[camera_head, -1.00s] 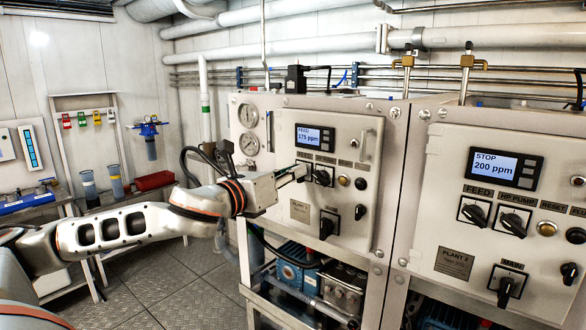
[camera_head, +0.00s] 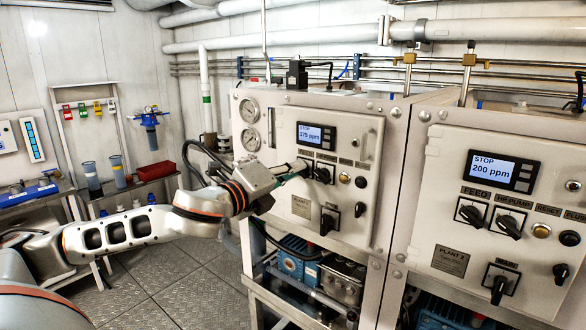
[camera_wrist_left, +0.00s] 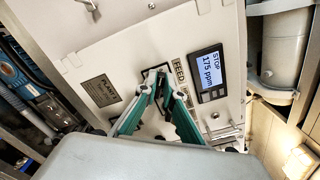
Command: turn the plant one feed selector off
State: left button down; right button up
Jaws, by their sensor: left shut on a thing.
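The plant one panel (camera_head: 350,235) is the left-hand cabinet face in the head view. Its display (camera_head: 310,134) reads STOP and 175 ppm, as in the wrist view (camera_wrist_left: 207,62). My left gripper (camera_head: 302,166) reaches in from the left to the plant one feed selector, below the display. In the wrist view its green-sided fingers (camera_wrist_left: 158,84) converge on the feed selector beside the FEED label (camera_wrist_left: 180,71) and are shut on its handle. The fingers hide most of the selector, so its pointing direction is unclear. My right gripper is in neither view.
The black pump selector (camera_head: 322,175) sits just right of my left gripper. The black main selector (camera_head: 328,221) is lower on the same panel. The plant two panel (camera_head: 430,215) stands to the right, with its own selectors. Two gauges (camera_head: 249,111) are left of the door.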

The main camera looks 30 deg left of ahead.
aim_at(302, 124)
pick_arm(q)
jog(key=shift+n, duration=0.4)
jog(key=c, duration=2.2)
grip_release()
jog(key=shift+w, duration=0.1)
jog(key=shift+o, duration=0.2)
jog(key=shift+r, duration=5)
